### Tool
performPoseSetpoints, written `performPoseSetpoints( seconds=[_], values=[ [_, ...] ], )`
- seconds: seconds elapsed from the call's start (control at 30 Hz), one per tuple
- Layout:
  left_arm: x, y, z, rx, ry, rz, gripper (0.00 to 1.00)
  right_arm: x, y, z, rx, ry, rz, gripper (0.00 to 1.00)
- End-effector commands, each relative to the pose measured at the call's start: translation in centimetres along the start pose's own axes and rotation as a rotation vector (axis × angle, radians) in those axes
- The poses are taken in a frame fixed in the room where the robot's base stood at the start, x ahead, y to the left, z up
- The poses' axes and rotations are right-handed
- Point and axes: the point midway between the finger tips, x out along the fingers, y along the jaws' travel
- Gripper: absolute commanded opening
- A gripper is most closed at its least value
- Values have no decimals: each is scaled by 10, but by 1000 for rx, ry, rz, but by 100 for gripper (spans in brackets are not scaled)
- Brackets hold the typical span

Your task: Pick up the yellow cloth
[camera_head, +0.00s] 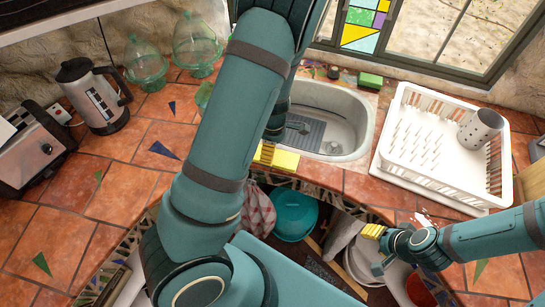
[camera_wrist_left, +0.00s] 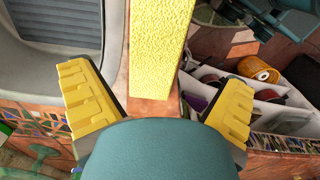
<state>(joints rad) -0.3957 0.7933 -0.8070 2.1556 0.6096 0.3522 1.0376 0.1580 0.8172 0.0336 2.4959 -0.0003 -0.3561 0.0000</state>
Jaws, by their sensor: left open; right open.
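The yellow cloth (camera_head: 287,161) lies on the tiled strip at the front rim of the sink. In the left wrist view the cloth (camera_wrist_left: 162,45) is a textured yellow strip running up the middle of the picture. My left gripper (camera_wrist_left: 157,82) is open, with one ridged yellow finger on either side of the cloth and gaps between. In the head view my left arm hides most of that gripper. My right gripper (camera_head: 377,248) is open and empty, low in front of the counter's right part, away from the cloth.
The sink (camera_head: 357,115) is just behind the cloth. A white dish rack (camera_head: 390,150) with a grey cutlery holder (camera_head: 481,130) stands right. A kettle (camera_head: 95,98), toaster (camera_head: 30,150) and glass jars (camera_head: 145,62) stand left. Below the counter are a teal bowl (camera_head: 293,216) and other items.

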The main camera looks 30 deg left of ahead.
Motion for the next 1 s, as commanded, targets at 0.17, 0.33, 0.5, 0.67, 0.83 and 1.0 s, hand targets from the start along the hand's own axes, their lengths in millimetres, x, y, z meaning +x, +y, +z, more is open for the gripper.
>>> performPoseSetpoints(
  seconds=[0.17,0.33,0.5,0.67,0.83,1.0],
  values=[
    [10,1,-1,-1,0,1,100,2,1,0,1,0,0,47],
    [34,5,-5,-2,1,-1,100,7,3,1,1,1,0,47],
    [53,6,-4,0,0,1,100,10,4,2,2,2,1,47],
    [57,6,-4,1,-1,3,100,10,4,2,2,2,1,47],
    [56,6,-4,1,-1,3,89,10,4,2,2,2,1,47],
    [56,6,-4,1,-1,3,32,10,4,2,2,2,1,47]
  ],
)
